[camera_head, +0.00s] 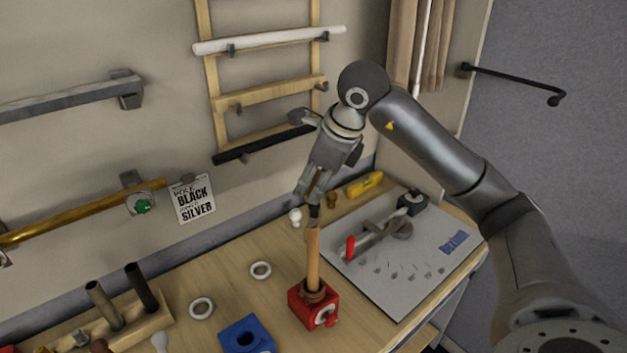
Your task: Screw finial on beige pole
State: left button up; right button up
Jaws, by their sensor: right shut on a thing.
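The beige pole (313,258) stands upright in a red clamp block (300,312) on the table. My left gripper is not in view.
A white knob (295,217) and a small brass piece (332,199) stand behind the pole. A grey board (400,285) with tools lies to the right.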

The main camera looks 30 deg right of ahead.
jog(key=shift+f+b, duration=1.85)
jog(key=shift+f, duration=0.6)
jog(key=shift+f+b, duration=0.25)
jog(key=shift+b, duration=0.2)
jog(key=shift+r, duration=0.2)
jog(key=shift+f+b, duration=0.6)
jog(key=shift+f, duration=0.2)
jog(key=o, duration=1.1)
